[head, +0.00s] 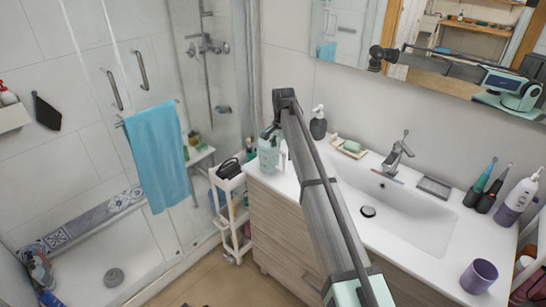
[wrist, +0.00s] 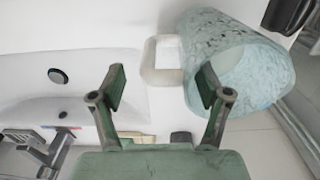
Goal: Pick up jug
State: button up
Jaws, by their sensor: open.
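The jug (wrist: 255,55) is translucent pale blue with a patterned surface. In the wrist view it fills the upper right. In the head view the jug (head: 268,152) stands at the left end of the white sink counter, partly hidden by my arm. My gripper (wrist: 162,82) is open, with nothing held between its fingers. Its right finger overlaps the jug's left side in the wrist view; whether they touch I cannot tell. The left finger is over the sink side. In the head view my gripper is mostly hidden around the arm's far end.
A dark soap dispenser (head: 318,123) and a soap dish (head: 350,147) stand behind the sink basin (head: 400,205). The faucet (head: 398,155) rises at the basin's back. A white cart (head: 228,210) stands left of the counter.

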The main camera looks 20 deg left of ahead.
jog(key=shift+f, duration=0.5)
grip_shut()
jog(key=shift+r, duration=0.15)
